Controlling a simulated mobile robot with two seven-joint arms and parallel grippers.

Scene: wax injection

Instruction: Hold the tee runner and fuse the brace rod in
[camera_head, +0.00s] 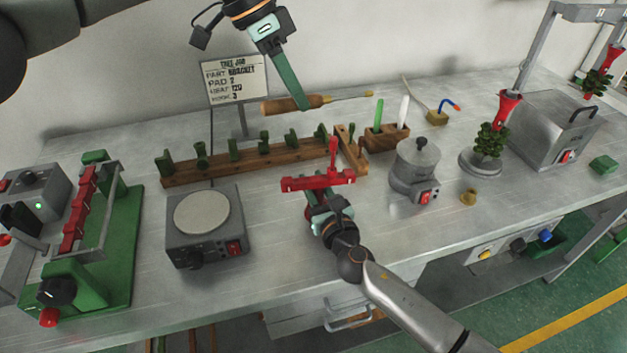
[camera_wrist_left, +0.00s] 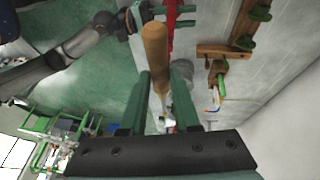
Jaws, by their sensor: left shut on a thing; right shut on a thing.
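My left gripper (camera_head: 303,106) is shut on a wooden-handled tool (camera_head: 285,105) with a thin brass shaft pointing right. The tool is above the back of the bench, and its handle shows between the fingers in the left wrist view (camera_wrist_left: 155,52). My right gripper (camera_head: 324,207) is shut on the red tee runner (camera_head: 305,183), holding it over the middle of the bench. A red upright piece (camera_head: 333,155) rises from the runner's bar; I cannot tell whether it is the stem or the brace rod. The tool is apart from the runner.
A wooden rack (camera_head: 235,168) with green holders stands behind the runner. A round-plated heater (camera_head: 203,215) is left, a lidded pot (camera_head: 415,168) right. A green fixture with red pieces (camera_head: 80,215) stands far left. A job sign (camera_head: 235,80) stands at the back.

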